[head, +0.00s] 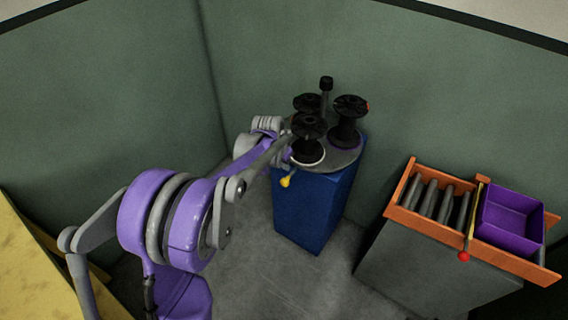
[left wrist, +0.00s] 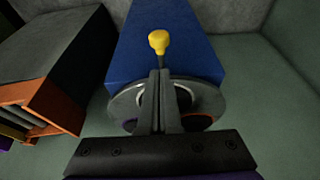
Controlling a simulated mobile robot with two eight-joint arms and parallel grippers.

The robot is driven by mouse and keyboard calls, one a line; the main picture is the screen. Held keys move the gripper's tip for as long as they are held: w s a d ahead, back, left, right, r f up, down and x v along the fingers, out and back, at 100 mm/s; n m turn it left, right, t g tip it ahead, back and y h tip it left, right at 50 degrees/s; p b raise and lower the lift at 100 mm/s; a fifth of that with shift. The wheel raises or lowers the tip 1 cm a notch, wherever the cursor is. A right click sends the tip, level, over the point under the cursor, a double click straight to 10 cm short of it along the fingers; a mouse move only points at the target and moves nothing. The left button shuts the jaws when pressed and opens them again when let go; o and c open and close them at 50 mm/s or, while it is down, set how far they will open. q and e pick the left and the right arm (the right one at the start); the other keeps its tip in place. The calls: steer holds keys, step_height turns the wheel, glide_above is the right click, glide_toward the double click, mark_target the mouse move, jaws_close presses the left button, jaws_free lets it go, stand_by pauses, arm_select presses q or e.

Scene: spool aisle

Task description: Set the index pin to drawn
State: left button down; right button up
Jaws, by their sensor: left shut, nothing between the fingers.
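The index pin, with a yellow knob (head: 285,182) on a short dark stem, sticks out at the near side of the blue pedestal (head: 312,205), just below the round turntable (head: 340,158). In the left wrist view the knob (left wrist: 159,41) lies just beyond my fingertips, with part of its stem showing. My left gripper (left wrist: 160,74) is shut and empty, its fingers in line with the stem. I cannot tell whether they touch it. In the head view my left gripper (head: 284,146) is at the turntable's left edge, above the knob. My right gripper is not in view.
Black spools (head: 347,122) stand on the turntable around a dark post (head: 326,85). To the right, a grey cabinet (head: 420,275) bears an orange tray (head: 403,190) with dark rollers, a purple bin (head: 510,215) and a red-ended lever (head: 464,256). Green walls close in behind.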

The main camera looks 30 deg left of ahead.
mark_target(283, 183)
arm_select(q)
steer(key=x, duration=0.6)
steer(key=shift+f, duration=0.2)
steer(key=s+b, duration=0.1)
steer(key=s, duration=0.3)
steer(key=shift+s+a, duration=0.15)
steer(key=shift+r, duration=0.15)
